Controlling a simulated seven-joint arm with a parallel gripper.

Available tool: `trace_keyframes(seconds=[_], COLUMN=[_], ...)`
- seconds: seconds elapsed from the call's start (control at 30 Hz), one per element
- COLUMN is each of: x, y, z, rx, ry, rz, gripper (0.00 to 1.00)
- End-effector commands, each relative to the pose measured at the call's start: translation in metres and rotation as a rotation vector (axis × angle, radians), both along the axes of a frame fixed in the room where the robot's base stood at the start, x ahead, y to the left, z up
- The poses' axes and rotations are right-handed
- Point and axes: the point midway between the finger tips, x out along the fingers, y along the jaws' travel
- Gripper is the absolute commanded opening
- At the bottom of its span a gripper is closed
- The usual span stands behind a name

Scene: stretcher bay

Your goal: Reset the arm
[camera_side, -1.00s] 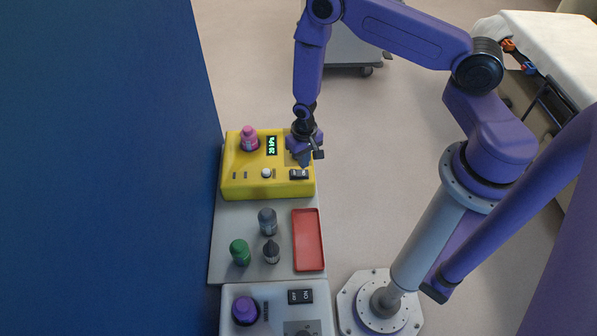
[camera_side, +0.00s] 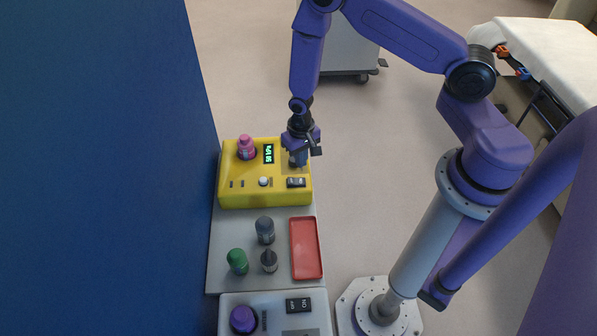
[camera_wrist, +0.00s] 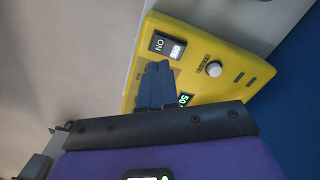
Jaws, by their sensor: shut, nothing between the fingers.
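My gripper (camera_side: 299,160) is shut and empty. In the side view it hangs over the back right part of the yellow unit (camera_side: 225,200), just behind the black rocker switch (camera_side: 296,183). In the wrist view my shut fingers (camera_wrist: 154,85) point at the unit's top, beside the switch (camera_wrist: 167,46) marked ON. I cannot tell whether the fingertips touch the unit. A white round button (camera_side: 264,181) is left of the switch, and it also shows in the wrist view (camera_wrist: 214,69). The unit's green display (camera_side: 268,153) is lit, partly hidden in the wrist view.
In front, a grey bench holds a green bottle (camera_side: 237,261), two dark bottles and a red tray (camera_side: 306,248). A grey panel with a purple knob (camera_side: 242,319) is nearest. A blue wall (camera_side: 105,170) closes the left; floor lies right.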

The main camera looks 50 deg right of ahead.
Motion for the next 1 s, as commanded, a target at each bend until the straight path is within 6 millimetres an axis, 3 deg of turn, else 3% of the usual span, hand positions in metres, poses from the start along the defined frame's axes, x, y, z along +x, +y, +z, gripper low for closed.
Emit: trace_keyframes(seconds=[0.17,0.47,0.7,1.0], x=[-0.002,-0.04,-0.093,-0.172], y=[0.018,0.063,0.079,0.069], z=[0.034,0.135,0.206,0.274], rx=[0.003,0.007,0.009,0.013], ry=[-0.008,-0.016,-0.022,-0.028], rz=[0.097,0.419,0.683,1.01], gripper=[0.0,0.0,0.0,0.0])
